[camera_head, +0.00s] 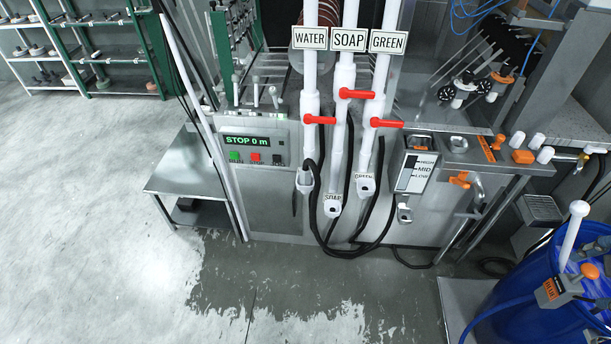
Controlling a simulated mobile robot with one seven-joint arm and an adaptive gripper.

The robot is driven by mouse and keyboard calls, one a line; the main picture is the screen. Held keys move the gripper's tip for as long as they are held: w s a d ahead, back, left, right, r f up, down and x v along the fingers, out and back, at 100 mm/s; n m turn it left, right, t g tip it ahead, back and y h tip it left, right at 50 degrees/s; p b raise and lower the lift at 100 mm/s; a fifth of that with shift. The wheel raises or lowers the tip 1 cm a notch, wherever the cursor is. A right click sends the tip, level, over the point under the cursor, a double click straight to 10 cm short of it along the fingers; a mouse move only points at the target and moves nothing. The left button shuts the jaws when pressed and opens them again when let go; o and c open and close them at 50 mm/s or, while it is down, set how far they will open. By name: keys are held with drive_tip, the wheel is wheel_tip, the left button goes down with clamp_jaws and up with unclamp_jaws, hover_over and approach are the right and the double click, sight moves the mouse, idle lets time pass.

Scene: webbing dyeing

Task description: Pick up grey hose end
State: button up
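Several pale grey-white hose ends hang at the front of the machine below the labelled pipes. The left one (305,181), under the WATER pipe (310,88), shows no readable label. The middle one (332,208) carries a SOAP tag, and the right one (366,186) carries a GREEN tag. Black hoses (316,222) loop down between them. All three look light grey to white, so I cannot tell by colour which one is the grey hose end. My gripper is not in view.
Red valve handles (358,94) stick out from the pipes above. A STOP 0 m panel (254,146) is to the left, and a LOW-MID-HIGH gauge (414,172) to the right. A blue drum (545,290) stands front right. The wet floor (270,270) in front is clear.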

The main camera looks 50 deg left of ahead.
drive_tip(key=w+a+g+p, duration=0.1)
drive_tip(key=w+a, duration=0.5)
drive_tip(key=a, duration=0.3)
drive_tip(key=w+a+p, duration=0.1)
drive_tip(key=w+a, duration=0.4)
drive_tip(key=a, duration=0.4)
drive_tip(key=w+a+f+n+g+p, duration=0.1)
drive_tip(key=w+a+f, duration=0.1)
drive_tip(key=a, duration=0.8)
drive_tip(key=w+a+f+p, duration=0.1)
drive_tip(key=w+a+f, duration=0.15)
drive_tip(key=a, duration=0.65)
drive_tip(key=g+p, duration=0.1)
drive_tip(key=p, duration=0.3)
hover_over(305, 170)
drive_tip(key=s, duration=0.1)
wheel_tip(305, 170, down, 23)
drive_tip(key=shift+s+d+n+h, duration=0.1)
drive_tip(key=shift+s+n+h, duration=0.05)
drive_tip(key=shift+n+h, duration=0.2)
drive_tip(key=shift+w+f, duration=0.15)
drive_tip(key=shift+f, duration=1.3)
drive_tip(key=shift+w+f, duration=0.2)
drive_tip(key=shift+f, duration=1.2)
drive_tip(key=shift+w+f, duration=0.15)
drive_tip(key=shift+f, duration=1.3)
